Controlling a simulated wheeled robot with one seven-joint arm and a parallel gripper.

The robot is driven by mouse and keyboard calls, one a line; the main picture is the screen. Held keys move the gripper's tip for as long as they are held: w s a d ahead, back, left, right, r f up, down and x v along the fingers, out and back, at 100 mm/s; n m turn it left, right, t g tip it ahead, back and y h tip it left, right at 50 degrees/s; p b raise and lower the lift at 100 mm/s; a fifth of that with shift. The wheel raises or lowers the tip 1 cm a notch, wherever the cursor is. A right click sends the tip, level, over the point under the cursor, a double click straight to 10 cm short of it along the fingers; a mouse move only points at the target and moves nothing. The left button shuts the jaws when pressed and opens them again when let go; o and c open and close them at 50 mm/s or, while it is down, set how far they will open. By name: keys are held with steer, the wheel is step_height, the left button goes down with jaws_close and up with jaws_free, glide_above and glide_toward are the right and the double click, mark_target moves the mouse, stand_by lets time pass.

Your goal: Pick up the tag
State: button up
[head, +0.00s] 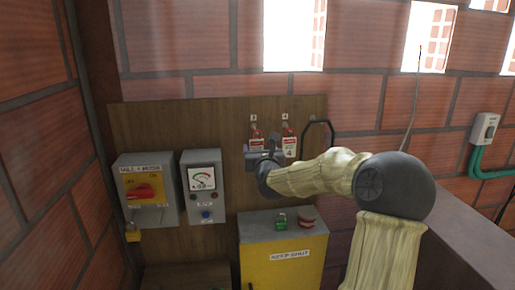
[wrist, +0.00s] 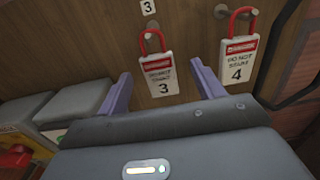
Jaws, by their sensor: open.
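Two white tags with red headers and red loops hang on pegs on the wooden board. The tag marked 3 (wrist: 160,77) hangs at the left and also shows in the head view (head: 257,142), partly hidden by my gripper. The tag marked 4 (wrist: 237,66) hangs to its right, and in the head view (head: 290,147) it is clear of my gripper. My gripper (wrist: 163,88) is open and faces the board, with tag 3 showing between its two fingers. Whether either finger touches it, I cannot tell. In the head view my gripper (head: 263,158) is just below the tags.
Left on the wooden board (head: 160,108) are a switch box (head: 160,207) with a red handle and a meter box (head: 207,215). Below stands a yellow cabinet (head: 285,258) with a green padlock (head: 281,221) and a red object (head: 307,222) on top. A dark handle (head: 332,130) is right of the tags.

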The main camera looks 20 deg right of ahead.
mark_target(257, 145)
steer(key=p+x, duration=0.3)
steer(key=shift+w, duration=0.45)
steer(key=shift+w+d+f+p, duration=0.15)
steer(key=shift+w+p, duration=0.15)
steer(key=shift+w, duration=0.2)
steer(key=shift+s, duration=0.1)
steer(key=c, duration=1.1)
